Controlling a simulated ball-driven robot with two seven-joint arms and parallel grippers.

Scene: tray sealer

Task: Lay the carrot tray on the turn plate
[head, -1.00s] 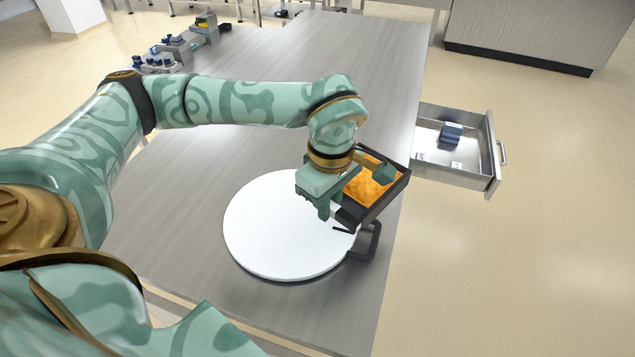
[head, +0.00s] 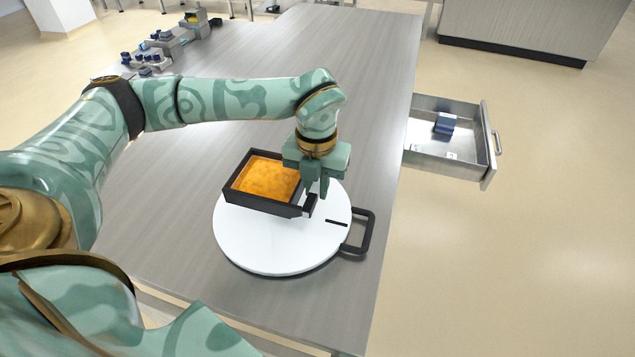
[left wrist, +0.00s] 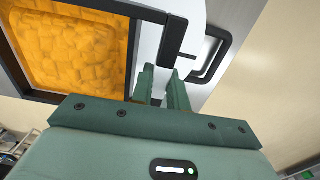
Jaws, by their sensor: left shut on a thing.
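The carrot tray (head: 243,198) is a black rectangular tray with an orange filling, and it shows at the left of the left wrist view (left wrist: 125,60). In the head view it appears level over the far left part of the round white turn plate (head: 265,252). I cannot tell whether it touches the plate. My left gripper (head: 317,192) is shut on the tray's short black tab at its right end; its fingers also show in the left wrist view (left wrist: 165,88). The tray hides part of the plate. My right gripper is out of view.
A black loop handle (head: 367,230) sticks out from the plate's right side, near the table's right edge. An open metal drawer (head: 440,165) with a blue item lies beyond that edge. Small blue items (head: 150,58) stand at the far left. The long table (head: 370,80) is mostly clear.

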